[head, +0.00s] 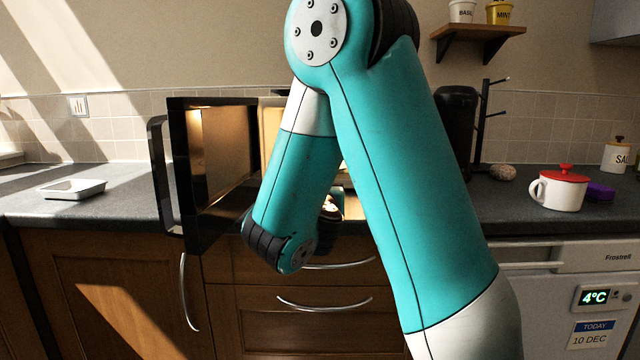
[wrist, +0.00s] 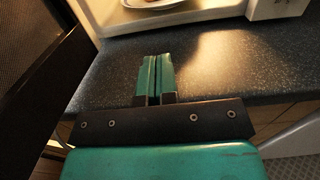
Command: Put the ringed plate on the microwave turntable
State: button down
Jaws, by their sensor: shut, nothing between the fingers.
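The microwave (head: 215,160) stands on the counter with its dark door swung open to the left; my arm hides most of its body in the head view. In the wrist view its pale front edge (wrist: 200,14) crosses the top. A white plate (wrist: 152,4) is partly visible inside the opening, cut off by the top of the picture; its ring pattern and what it rests on cannot be made out. My gripper (wrist: 157,60) is shut and empty, over the counter in front of the opening and apart from the plate. The head view hides its fingers.
The open door (wrist: 40,75) stands close along the left of my gripper. The grey counter (wrist: 225,65) is bare in front of the microwave. A white tray (head: 73,189) lies far left; a red-lidded white pot (head: 560,190) and a purple block (head: 599,191) stand right.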

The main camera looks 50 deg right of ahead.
jog(key=p, duration=0.2)
jog(key=w+d+p, duration=0.1)
jog(key=shift+w+d+r+p, duration=0.1)
jog(key=shift+d+r+p, duration=0.2)
jog(key=shift+r+p, duration=0.1)
jog(key=p+x, duration=0.3)
jog(key=x, duration=0.2)
jog(key=p+x, duration=0.4)
jog(key=x, duration=0.1)
jog(key=shift+w+f, duration=0.1)
jog(key=shift+f, duration=0.1)
jog(key=shift+x, duration=0.8)
jog(key=shift+f, duration=0.15)
